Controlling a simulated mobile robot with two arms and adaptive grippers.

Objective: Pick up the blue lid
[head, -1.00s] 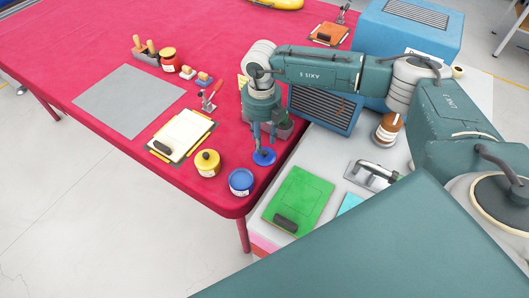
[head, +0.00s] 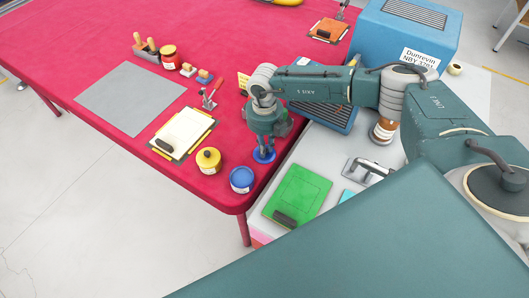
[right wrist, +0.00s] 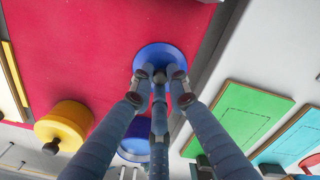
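The blue lid (head: 264,157) lies near the right edge of the red table, beside the blue jar (head: 241,180). My right gripper (head: 264,147) points down with its fingertips at the lid. In the right wrist view the lid (right wrist: 158,51) shows as a round disc, and the fingertips (right wrist: 160,75) gather around its middle. They hide most of its knob. Whether they press on the knob cannot be made out. The blue jar (right wrist: 134,148) is partly behind the fingers there. My left gripper is not in view.
A yellow lidded jar (head: 208,160) stands left of the blue jar. A clipboard (head: 184,133) and a red clamp (head: 211,96) lie further back. Right of the red table, a grey surface carries a green board (head: 297,194), a metal-handled tool (head: 366,171) and a blue box (head: 404,40).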

